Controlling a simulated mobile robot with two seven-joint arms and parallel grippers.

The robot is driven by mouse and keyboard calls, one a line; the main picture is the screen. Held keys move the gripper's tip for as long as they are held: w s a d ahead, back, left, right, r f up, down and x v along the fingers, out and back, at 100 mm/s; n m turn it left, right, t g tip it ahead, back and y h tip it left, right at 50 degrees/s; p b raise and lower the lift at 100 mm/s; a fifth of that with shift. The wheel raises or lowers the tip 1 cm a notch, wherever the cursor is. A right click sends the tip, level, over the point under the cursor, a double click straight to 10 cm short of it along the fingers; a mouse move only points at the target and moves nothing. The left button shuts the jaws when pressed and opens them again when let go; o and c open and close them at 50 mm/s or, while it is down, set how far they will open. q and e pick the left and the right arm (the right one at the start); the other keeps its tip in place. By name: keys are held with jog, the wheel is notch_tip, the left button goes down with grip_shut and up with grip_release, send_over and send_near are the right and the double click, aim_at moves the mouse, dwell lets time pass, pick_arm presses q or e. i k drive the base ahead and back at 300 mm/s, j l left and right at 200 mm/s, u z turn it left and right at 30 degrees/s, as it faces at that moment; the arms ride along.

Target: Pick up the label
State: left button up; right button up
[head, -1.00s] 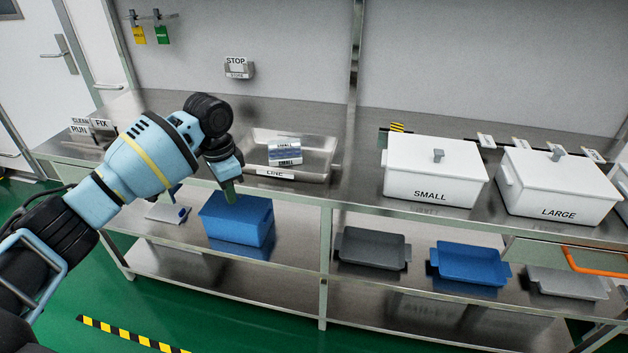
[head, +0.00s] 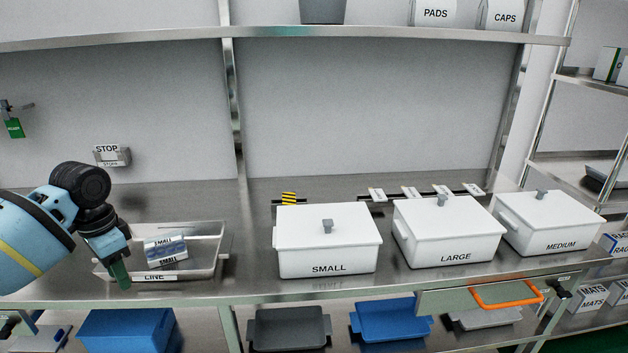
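Several things carry labels, and I cannot tell which one the task names. A STOP label (head: 107,149) sits in a small holder on the back wall at the left. A LINE label (head: 155,278) is on the front of a metal tray (head: 216,240) on the bench. Blue-and-white packs marked SMALL (head: 166,250) lie in the tray. My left gripper (head: 121,276) hangs at the tray's front left corner, with a green fingertip pointing down. Its finger gap is not visible, and I see nothing held. My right gripper is out of view.
White lidded boxes marked SMALL (head: 328,250), LARGE (head: 450,235) and MEDIUM (head: 553,225) stand along the bench. Small white tags (head: 410,192) lie behind them. A drawer with an orange handle (head: 506,299) is at the front right. Blue and grey trays are below.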

aim_at(411, 194)
jog(key=i+l, duration=0.75)
jog(key=i+l+z, duration=0.15)
jog(key=i, duration=0.3)
jog(key=l+z, duration=0.1)
jog(key=z, duration=1.35)
